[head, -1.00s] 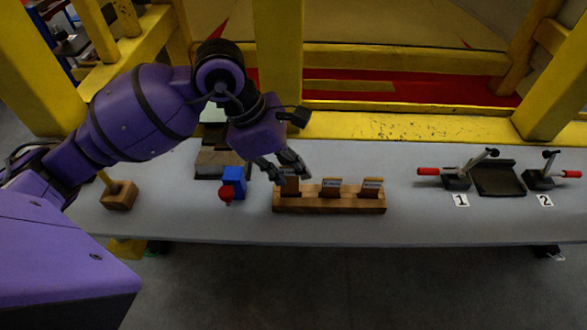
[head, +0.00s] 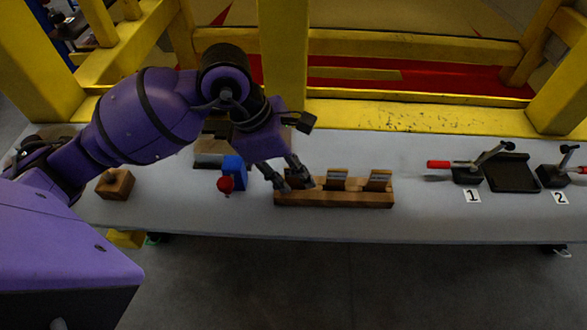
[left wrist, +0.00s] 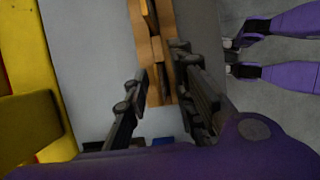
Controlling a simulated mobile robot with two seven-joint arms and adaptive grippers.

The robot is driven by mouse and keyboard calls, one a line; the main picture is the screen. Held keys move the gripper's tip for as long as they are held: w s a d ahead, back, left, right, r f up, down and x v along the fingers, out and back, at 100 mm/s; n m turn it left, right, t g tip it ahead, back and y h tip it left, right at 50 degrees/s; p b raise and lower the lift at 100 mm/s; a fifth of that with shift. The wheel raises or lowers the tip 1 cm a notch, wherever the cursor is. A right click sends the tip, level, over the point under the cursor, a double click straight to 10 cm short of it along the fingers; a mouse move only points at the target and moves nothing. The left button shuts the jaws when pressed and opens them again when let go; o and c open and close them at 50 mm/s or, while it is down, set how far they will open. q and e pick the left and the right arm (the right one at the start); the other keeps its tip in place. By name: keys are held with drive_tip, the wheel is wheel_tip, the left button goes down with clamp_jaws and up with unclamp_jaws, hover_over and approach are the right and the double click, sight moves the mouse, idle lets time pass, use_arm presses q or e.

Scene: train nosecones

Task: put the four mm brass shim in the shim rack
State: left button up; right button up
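The wooden shim rack (head: 335,200) lies along the front of the table. Two upright labelled plates, a middle one (head: 337,179) and a right one (head: 380,180), stand in it. My left gripper (head: 294,184) is at the rack's left end, its fingers apart on either side of the left slot area and largely hiding the plate there. In the left wrist view, my left gripper (left wrist: 160,66) is open, with the wooden rack (left wrist: 148,60) beyond and between its fingers. I cannot single out the brass shim or read the labels. My right gripper is not identifiable.
A blue block (head: 233,167) and a red ball (head: 226,185) sit just left of the rack. A wooden block (head: 115,184) is farther left. Clamps with red handles (head: 438,164) flank a dark tray (head: 512,174) at right. Table between rack and clamps is clear.

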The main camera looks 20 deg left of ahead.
use_arm(q)
drive_tip(key=shift+r, duration=0.25)
drive_tip(key=v, duration=1.2)
